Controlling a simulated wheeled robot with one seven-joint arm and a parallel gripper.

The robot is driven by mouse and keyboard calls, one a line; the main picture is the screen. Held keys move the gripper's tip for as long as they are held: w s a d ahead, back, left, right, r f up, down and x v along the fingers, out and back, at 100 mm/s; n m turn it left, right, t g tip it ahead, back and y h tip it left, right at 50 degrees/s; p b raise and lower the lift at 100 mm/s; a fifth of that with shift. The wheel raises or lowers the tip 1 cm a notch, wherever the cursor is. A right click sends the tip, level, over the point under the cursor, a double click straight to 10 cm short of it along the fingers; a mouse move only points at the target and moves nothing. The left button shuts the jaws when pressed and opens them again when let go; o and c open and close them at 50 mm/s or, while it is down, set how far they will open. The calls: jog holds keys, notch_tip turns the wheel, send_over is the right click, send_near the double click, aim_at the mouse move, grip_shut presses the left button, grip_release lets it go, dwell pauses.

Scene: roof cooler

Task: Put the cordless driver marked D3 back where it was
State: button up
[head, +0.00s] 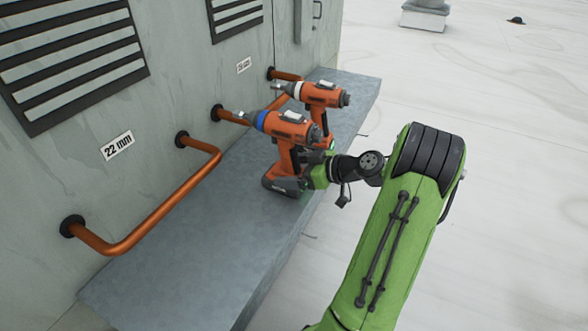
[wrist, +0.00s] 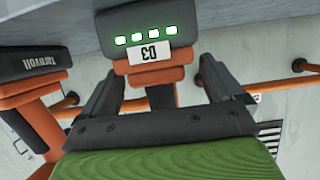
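The driver marked D3 is orange and black, and its upside-down label (wrist: 149,53) shows under a row of green lights in the wrist view. It appears to be the nearer driver with the blue collar (head: 289,127) in the head view, upright with its base on the grey ledge (head: 195,240). My gripper (wrist: 155,85) is at its handle from the outer side, one finger on each side, with visible gaps between fingers and handle. In the head view my gripper (head: 318,170) is partly hidden by the driver.
A second orange driver with a white collar (head: 320,95) stands just beyond; it also shows at left in the wrist view (wrist: 35,85). Copper pipes (head: 150,225) stick out from the wall over the ledge. A "22 mm" label (head: 117,145) is on the wall. The near ledge is clear.

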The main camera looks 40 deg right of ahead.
jog(key=shift+s+r, duration=0.1)
jog(key=shift+r, duration=0.15)
jog(key=p+v, duration=0.2)
jog(key=v, duration=0.9)
jog(key=shift+s, duration=0.4)
jog(key=shift+d, duration=0.1)
